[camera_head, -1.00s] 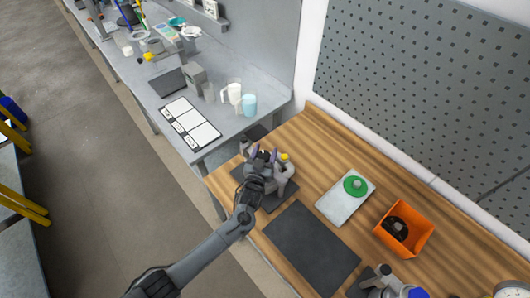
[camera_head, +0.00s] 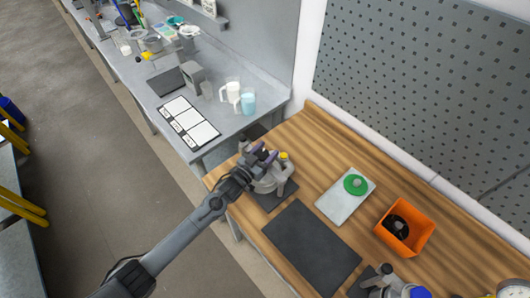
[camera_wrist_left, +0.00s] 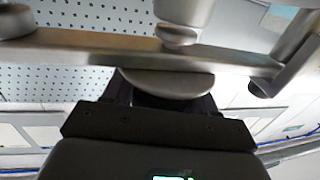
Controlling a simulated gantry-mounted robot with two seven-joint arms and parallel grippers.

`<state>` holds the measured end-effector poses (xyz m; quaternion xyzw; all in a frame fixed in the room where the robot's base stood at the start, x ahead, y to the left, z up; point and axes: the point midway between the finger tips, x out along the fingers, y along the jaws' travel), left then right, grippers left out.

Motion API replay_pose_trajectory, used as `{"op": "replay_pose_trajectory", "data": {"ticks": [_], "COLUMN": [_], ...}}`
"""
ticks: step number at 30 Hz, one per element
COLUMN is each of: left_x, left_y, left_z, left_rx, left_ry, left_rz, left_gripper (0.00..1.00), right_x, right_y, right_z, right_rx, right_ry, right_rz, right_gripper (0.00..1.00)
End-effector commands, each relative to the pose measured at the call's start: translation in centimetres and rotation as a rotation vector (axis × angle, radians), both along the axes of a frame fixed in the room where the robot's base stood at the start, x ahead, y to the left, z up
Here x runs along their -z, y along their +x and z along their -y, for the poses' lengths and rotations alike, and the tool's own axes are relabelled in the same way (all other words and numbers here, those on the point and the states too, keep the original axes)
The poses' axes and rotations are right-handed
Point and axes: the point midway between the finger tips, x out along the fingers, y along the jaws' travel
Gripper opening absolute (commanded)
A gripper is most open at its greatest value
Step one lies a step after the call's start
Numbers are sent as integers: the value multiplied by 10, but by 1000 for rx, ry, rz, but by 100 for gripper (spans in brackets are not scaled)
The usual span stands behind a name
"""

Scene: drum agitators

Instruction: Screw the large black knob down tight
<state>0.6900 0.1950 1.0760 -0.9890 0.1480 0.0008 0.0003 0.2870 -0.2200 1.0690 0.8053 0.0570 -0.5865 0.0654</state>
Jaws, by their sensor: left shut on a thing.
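The drum agitator (camera_head: 268,183), a grey metal device with a yellow cap (camera_head: 284,156), stands on a dark mat at the far left corner of the wooden bench. My left gripper (camera_head: 263,153) is at its top, with its fingers around the large black knob. In the left wrist view the black knob (camera_wrist_left: 160,102) shows as a dark shape between the fingers, against a grey metal disc (camera_wrist_left: 165,82) under a metal bar (camera_wrist_left: 150,47). The gripper is shut on the knob, which is mostly hidden. My right gripper is not in view.
A bare dark mat (camera_head: 311,247) lies to the right on the bench. Beyond it are a white board (camera_head: 340,203) with a green disc and an orange bin (camera_head: 404,246) holding a black part. Another device (camera_head: 388,284) is at the bottom edge. A pegboard wall (camera_head: 430,90) stands behind.

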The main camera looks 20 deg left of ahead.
Motion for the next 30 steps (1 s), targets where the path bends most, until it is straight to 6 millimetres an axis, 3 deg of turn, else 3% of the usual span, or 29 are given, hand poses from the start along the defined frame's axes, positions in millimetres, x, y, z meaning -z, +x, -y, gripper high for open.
{"op": "replay_pose_trajectory", "data": {"ticks": [21, 30], "left_x": [3, -2], "left_y": [-4, -6], "left_z": [8, 10], "left_rx": [586, 679], "left_ry": [1, -1], "left_rz": [7, 7], "left_gripper": [26, 26], "right_x": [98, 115], "right_y": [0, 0], "right_z": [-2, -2], "right_rx": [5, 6], "right_ry": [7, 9], "right_rz": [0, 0], "right_gripper": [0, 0]}}
